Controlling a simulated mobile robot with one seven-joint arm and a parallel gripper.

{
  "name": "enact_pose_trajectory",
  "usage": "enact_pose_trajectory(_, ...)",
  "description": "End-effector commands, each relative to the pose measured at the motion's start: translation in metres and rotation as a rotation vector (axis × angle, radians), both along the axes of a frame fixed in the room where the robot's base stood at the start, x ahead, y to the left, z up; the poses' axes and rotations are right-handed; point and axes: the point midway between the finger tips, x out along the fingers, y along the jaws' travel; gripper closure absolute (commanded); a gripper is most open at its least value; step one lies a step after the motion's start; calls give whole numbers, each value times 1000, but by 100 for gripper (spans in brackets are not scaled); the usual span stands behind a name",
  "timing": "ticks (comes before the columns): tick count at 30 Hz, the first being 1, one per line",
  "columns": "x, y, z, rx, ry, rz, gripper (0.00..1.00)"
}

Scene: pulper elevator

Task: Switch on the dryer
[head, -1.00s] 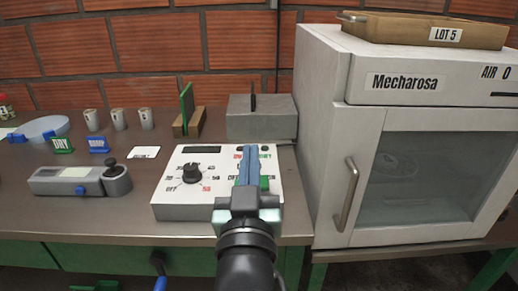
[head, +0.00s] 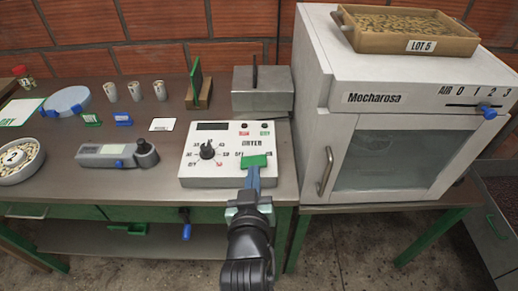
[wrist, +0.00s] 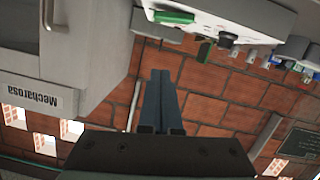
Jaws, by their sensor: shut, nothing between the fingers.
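The dryer control box (head: 228,134) is white, with a dark display (head: 211,126), a black dial (head: 207,150), a small red and a small green mark at upper right, and the word DRYER. A larger green switch piece (head: 255,161) sits near its front right. My gripper (head: 253,168) is shut and empty, its blue fingers just in front of the green piece in the head view. In the wrist view, which is upside down, my gripper (wrist: 160,74) shows apart from the green piece (wrist: 174,17). The display shows no readable digits.
The white Mecharosa cabinet (head: 385,97) stands right, its door shut, with a blue-knobbed AIR slider (head: 488,112) and a LOT 5 tray (head: 415,30) on top. A grey meter (head: 112,155) lies left of the box. A grey block (head: 262,92) stands behind it.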

Motion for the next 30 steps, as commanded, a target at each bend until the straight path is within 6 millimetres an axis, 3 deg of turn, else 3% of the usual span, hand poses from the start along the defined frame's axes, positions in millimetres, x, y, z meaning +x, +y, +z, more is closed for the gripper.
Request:
enact_pose_trajectory(17, 6, 0, -3, -2, 9, 0, 100)
enact_pose_trajectory(30, 73, -3, -18, -2, 7, 0, 100)
